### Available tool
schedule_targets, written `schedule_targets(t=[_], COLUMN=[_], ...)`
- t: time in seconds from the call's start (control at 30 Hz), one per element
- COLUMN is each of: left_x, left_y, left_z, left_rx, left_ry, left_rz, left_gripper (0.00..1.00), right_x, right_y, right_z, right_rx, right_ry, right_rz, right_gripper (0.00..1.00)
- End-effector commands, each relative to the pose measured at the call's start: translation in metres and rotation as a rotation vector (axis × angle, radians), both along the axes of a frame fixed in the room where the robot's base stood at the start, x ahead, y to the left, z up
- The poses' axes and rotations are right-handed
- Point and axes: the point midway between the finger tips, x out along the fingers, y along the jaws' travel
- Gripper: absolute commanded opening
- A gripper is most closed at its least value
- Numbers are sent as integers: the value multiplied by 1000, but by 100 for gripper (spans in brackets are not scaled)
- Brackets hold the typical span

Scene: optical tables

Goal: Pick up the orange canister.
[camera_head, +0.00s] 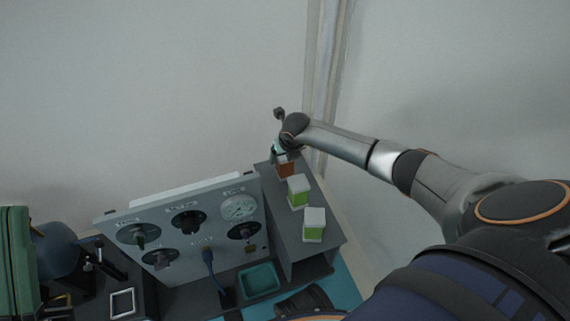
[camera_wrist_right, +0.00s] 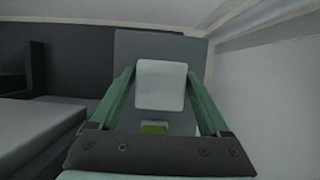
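The orange canister (camera_head: 286,169) stands at the far end of a grey shelf (camera_head: 322,234). My right gripper (camera_head: 280,149) is at its top and partly covers it in the head view. In the right wrist view, the green fingers of my right gripper (camera_wrist_right: 160,82) lie on either side of a light grey square lid (camera_wrist_right: 160,88). The fingertips are close to the lid's edges; I cannot tell whether they press on it. No orange shows in that view. My left gripper is not in view.
Two green canisters with pale lids, the middle one (camera_head: 299,190) and the nearer one (camera_head: 314,225), stand in line on the shelf. A panel with dials (camera_head: 185,230) is to the left, with a teal tray (camera_head: 259,280) below. The wall is close on the right.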

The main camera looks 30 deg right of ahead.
Motion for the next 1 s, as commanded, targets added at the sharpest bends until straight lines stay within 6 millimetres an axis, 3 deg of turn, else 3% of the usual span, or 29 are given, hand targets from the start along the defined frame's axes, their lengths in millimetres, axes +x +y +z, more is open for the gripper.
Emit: schedule_targets(t=[0.07,0.67,1.0], left_x=[0,0,0], left_y=[0,0,0], left_z=[0,-1,1], left_rx=[2,6,5], left_ry=[0,0,0], left_rz=[-1,-1,0], left_gripper=[0,0,0], right_x=[0,0,1], right_y=[0,-1,-1], right_z=[0,0,3], right_rx=[0,-1,0], right_ry=[0,-1,-2], right_rz=[0,0,-1], right_gripper=[70,2,0])
